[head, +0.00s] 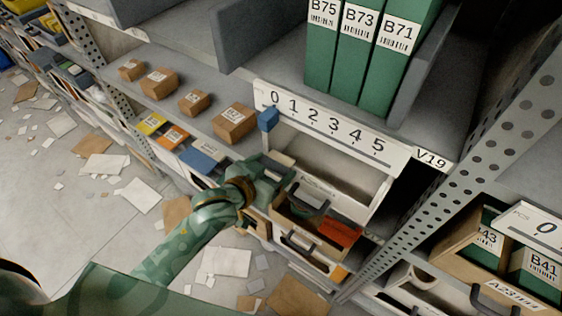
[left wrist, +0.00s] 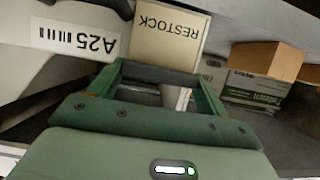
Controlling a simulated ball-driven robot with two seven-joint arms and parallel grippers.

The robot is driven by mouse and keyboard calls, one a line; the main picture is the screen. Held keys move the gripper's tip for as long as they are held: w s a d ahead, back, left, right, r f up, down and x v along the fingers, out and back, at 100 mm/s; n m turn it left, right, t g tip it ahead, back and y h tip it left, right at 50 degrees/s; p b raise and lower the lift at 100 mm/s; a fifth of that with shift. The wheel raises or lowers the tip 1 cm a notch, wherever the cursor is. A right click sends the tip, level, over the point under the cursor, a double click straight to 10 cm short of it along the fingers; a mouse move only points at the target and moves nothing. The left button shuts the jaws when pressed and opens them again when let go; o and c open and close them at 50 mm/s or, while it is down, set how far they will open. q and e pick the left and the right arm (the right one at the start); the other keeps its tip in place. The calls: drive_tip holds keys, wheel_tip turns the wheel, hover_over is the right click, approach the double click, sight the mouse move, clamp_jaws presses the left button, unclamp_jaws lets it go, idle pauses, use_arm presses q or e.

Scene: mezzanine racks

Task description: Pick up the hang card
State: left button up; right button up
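A cream card printed RESTOCK (left wrist: 168,36), probably the hang card, shows upside down in the left wrist view, just beyond my left gripper (left wrist: 158,74). Its lower edge is hidden behind the green finger parts, so I cannot tell whether they touch it. I cannot make the card out in the head view. There, my left gripper (head: 280,168) is at the upper left of the open bin front below the number strip (head: 330,128). Whether its fingers are open or shut is unclear. My right gripper is not in view.
An A25 label (left wrist: 75,40) is left of the card, and a cardboard box (left wrist: 266,59) is to the right. In the head view, green binders (head: 352,60) stand above, small boxes (head: 234,121) line the shelf, and a perforated post (head: 465,165) rises at right. Papers (head: 140,195) litter the floor.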

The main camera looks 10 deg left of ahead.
use_arm(q)
drive_tip(key=shift+c, duration=1.4)
